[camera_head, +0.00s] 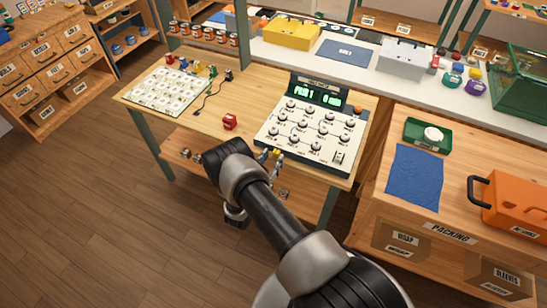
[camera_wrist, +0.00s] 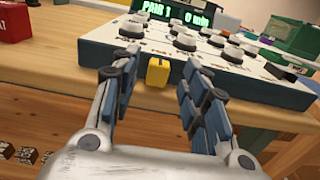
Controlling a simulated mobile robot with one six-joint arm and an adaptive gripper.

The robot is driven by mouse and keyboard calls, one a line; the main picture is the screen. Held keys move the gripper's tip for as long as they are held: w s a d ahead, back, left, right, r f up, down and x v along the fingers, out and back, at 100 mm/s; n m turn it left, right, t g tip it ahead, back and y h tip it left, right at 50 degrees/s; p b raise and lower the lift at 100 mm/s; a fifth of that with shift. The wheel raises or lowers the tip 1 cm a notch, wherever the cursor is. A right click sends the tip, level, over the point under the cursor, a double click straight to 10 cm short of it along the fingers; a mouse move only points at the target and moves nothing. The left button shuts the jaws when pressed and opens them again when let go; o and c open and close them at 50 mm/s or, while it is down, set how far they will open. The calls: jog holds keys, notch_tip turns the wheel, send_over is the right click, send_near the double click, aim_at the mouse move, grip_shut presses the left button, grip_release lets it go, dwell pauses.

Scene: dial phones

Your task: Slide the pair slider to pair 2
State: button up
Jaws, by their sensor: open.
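The display reads PAIR 1 and 0 min in the wrist view (camera_wrist: 180,14). A small yellow block (camera_wrist: 158,71), seemingly the pair slider, sits at the console's front face. My gripper (camera_wrist: 161,78) is open, with one finger to each side of the yellow block in the picture. Gaps show between block and fingers; I cannot tell how deep it lies between them. In the head view my gripper (camera_head: 270,160) is by the console's front-left edge, partly hidden by my arm.
A red block (camera_head: 230,122) stands on the bench left of the console. A white board of small parts (camera_head: 172,91) and a cable lie farther left. A packing bench (camera_head: 450,215) with a blue mat and an orange case is at the right. Wooden floor lies in front.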

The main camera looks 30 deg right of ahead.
aim_at(276, 153)
jog(key=shift+x, duration=1.05)
grip_shut()
